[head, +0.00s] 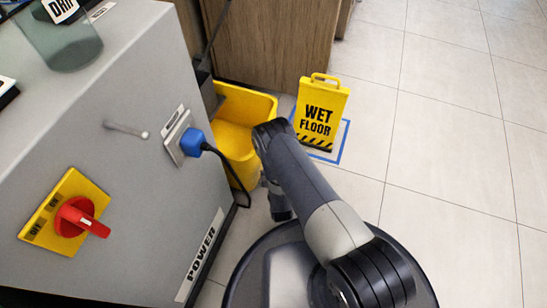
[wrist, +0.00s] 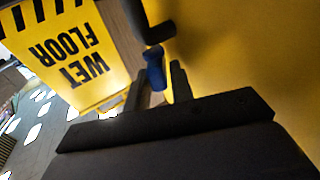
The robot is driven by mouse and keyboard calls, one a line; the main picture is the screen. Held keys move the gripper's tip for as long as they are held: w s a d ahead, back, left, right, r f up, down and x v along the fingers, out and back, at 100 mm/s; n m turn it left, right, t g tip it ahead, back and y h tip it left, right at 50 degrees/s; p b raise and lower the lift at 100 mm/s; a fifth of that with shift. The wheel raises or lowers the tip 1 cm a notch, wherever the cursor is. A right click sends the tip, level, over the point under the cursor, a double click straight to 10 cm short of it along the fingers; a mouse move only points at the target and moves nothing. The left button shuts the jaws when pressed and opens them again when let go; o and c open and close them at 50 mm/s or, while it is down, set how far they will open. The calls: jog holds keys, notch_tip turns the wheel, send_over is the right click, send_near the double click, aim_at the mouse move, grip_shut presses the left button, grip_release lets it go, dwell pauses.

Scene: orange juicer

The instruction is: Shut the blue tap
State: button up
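In the wrist view a small blue piece (wrist: 154,72), which looks like the tap's handle, shows ahead between my fingertips. A dark rounded part is right above it. My gripper (wrist: 160,82) has its two fingers apart, one on each side of the blue piece. Yellow shows between the blue piece and the right finger, so I see no grip on it. Whether a finger touches it, I cannot tell. In the head view the tap is not visible, and my arm hides the gripper's fingers.
A yellow bucket (head: 237,105) stands beside the grey machine (head: 120,60). A yellow wet floor sign (head: 320,112) stands right of it. A blue power plug (head: 193,142) with a dark cord and a red rotary switch (head: 76,217) are on the machine. Tiled floor at right is clear.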

grip_shut()
jog(key=shift+a+m+h, duration=0.15)
jog(key=shift+m+h, duration=0.55)
jog(key=shift+h, duration=0.4)
jog(key=shift+o, duration=0.4)
grip_release()
jog(key=shift+s, duration=0.15)
